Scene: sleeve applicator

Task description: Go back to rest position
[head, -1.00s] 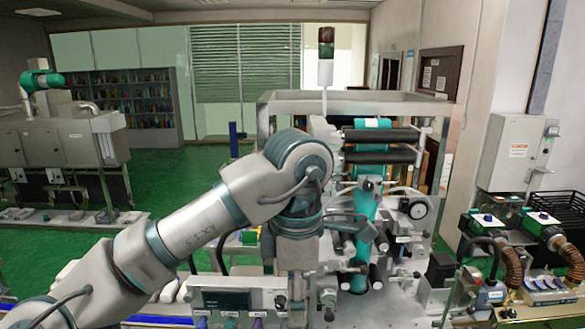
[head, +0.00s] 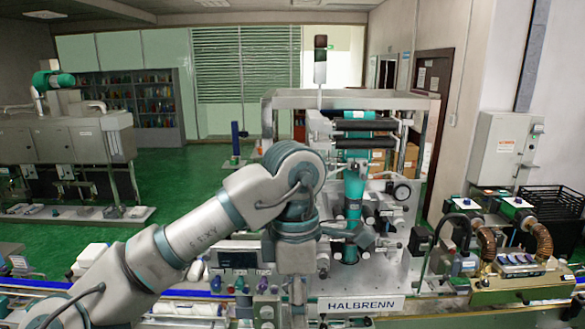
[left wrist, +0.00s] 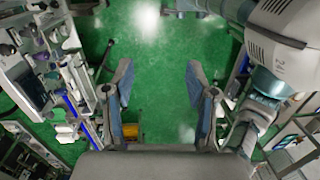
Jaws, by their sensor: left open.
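My left arm reaches in from the lower left of the head view and bends down in front of the sleeve applicator (head: 372,303), which is marked HALBRENN. In the head view the fingers are hard to make out against the machine. In the left wrist view my left gripper (left wrist: 158,78) is open, with its two blue-grey fingers wide apart. Nothing is between them; green floor (left wrist: 155,50) shows through the gap. My right gripper is not in view.
The applicator's teal sleeve film (head: 354,190) runs down past black rollers (head: 366,125). A blue-edged conveyor (head: 190,294) crosses the front left. A bench unit with brown hoses (head: 487,240) stands at right, beside a wall cabinet (head: 507,150). Open green floor (head: 190,178) lies behind the arm.

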